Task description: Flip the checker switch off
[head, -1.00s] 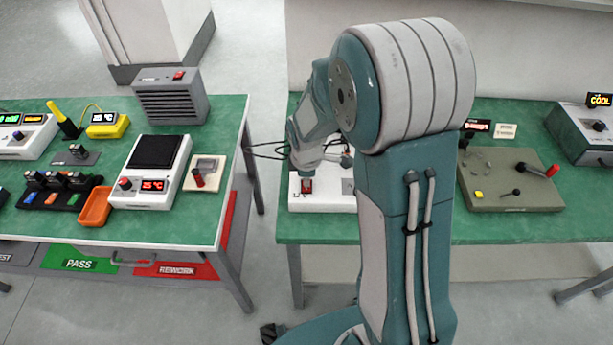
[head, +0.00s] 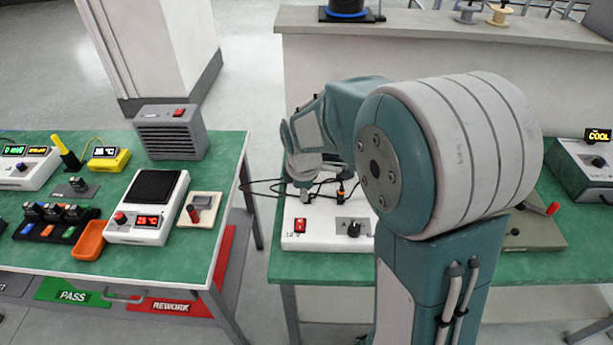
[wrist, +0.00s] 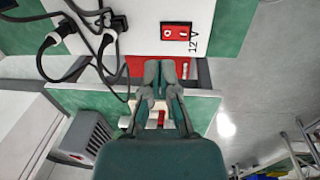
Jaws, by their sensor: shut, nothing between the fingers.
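A red rocker switch (head: 300,226) sits at the front left of a white box (head: 325,242) on the right green table. The wrist view shows this switch (wrist: 174,32) beside a "12 V" mark on the box's white face (wrist: 150,14). No label reading "checker" is legible. My gripper (wrist: 166,66) is shut and empty, its fingertips just below the switch in the wrist picture, apparently apart from it. Which way the rocker is set is unclear.
Black cables (wrist: 88,40) and plugs crowd the box's back. A black knob (head: 353,229) is right of the switch. A left table (head: 228,165) holds a grey heater-like unit (head: 172,132), a scale-like unit (head: 150,205) and a small lever switch (head: 200,207). A gap separates the tables.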

